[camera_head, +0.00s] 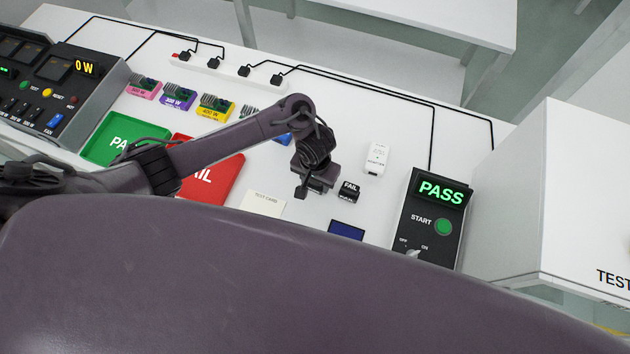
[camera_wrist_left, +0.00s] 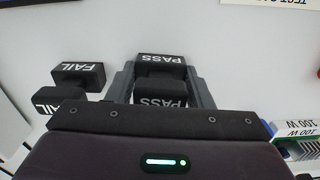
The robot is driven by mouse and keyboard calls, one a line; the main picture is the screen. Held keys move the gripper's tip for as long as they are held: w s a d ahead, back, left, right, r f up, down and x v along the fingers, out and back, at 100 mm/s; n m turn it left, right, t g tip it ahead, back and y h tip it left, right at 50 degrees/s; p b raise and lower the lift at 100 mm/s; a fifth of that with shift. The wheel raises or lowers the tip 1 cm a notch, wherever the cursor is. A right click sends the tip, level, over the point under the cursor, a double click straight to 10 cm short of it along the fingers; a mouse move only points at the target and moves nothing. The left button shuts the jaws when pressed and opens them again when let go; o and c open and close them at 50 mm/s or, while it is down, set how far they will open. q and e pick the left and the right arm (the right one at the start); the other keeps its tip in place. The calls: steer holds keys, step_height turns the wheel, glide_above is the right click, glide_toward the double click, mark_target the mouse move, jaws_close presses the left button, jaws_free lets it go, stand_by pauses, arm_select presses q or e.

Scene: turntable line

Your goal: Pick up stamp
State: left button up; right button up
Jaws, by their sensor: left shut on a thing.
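In the left wrist view, the black stamp marked PASS (camera_wrist_left: 162,68) is between the two fingers of my left gripper (camera_wrist_left: 160,84), which is shut on it. In the head view my left gripper (camera_head: 314,186) points down at the middle of the white table and hides most of that stamp. A second black stamp, marked FAIL (camera_head: 349,191), stands just to its right; it also shows in the left wrist view (camera_wrist_left: 78,75), left of the fingers and apart from them. I cannot tell whether the held stamp touches the table. My right gripper is not in view.
A green PASS tray (camera_head: 98,150) and a red FAIL tray (camera_head: 228,180) lie left. A test card (camera_head: 262,204), a blue pad (camera_head: 346,230) and a white adapter (camera_head: 376,158) are nearby. A tester showing PASS (camera_head: 433,215) stands right. Colored blocks (camera_head: 178,97) line the back.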

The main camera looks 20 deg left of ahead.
arm_select(q)
steer(key=shift+r, duration=0.55)
step_height(320, 180, up, 11)
steer(key=p, duration=0.7)
steer(key=shift+w+r, duration=0.1)
steer(key=shift+w, duration=0.05)
step_height(320, 180, up, 8)
steer(key=shift+b, duration=0.4)
